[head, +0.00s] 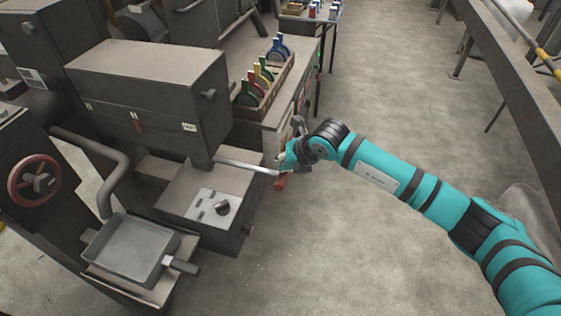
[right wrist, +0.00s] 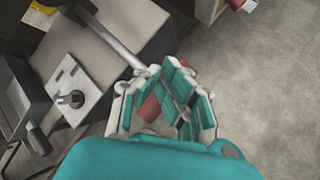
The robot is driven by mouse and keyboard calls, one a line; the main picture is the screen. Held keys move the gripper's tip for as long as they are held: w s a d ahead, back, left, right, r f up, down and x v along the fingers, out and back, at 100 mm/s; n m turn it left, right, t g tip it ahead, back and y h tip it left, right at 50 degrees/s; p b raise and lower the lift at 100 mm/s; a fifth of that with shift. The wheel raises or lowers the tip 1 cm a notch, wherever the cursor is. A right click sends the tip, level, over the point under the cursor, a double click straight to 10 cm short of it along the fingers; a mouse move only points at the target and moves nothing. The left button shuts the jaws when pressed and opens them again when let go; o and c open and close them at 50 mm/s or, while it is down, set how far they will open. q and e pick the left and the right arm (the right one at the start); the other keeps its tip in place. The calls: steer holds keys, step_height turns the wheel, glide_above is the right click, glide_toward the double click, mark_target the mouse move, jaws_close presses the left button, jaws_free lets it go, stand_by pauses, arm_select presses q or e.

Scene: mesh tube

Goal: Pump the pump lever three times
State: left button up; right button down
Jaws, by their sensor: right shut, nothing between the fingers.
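The pump lever is a grey metal rod (head: 245,168) with a red handle (head: 281,183) at its end. It sticks out to the right from under a dark box-shaped machine. My right gripper (head: 284,166) is right at the handle end, with its fingers shut and nothing held. In the right wrist view the rod (right wrist: 112,42) runs from the upper left to my right gripper (right wrist: 162,80). The red handle (right wrist: 150,108) shows partly behind the fingers, which hide the rest. I cannot tell whether they touch it. My left gripper is out of view.
The dark machine (head: 150,82) stands left of the lever, with a small knob panel (head: 213,205) below it. A metal tray (head: 128,248) and a red handwheel (head: 34,175) are at the lower left. A rack of coloured rings (head: 262,85) stands behind.

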mark_target(287, 173)
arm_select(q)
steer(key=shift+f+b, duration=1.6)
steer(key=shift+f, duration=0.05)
arm_select(e)
steer(key=shift+s+d+f, duration=0.1)
steer(key=shift+d+f, duration=0.1)
steer(key=shift+f, duration=0.9)
steer(key=shift+s+d+f, duration=0.1)
steer(key=shift+d+f, duration=0.1)
steer(key=shift+f, duration=0.85)
steer(key=shift+w+a+r+p, duration=0.15)
steer(key=shift+r+p, duration=0.45)
steer(key=shift+r, duration=0.65)
steer(key=shift+w+a+r+p, duration=0.1)
steer(key=shift+a+r+p, duration=0.15)
steer(key=shift+r+p, duration=0.65)
steer(key=shift+w+a+r+p, duration=0.1)
steer(key=shift+a+r+p, duration=0.15)
steer(key=shift+r, duration=1.3)
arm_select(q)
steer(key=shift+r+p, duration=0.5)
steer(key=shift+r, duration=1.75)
arm_select(e)
steer(key=shift+a+r, duration=0.1)
steer(key=shift+r, duration=0.95)
steer(key=shift+r, duration=0.1)
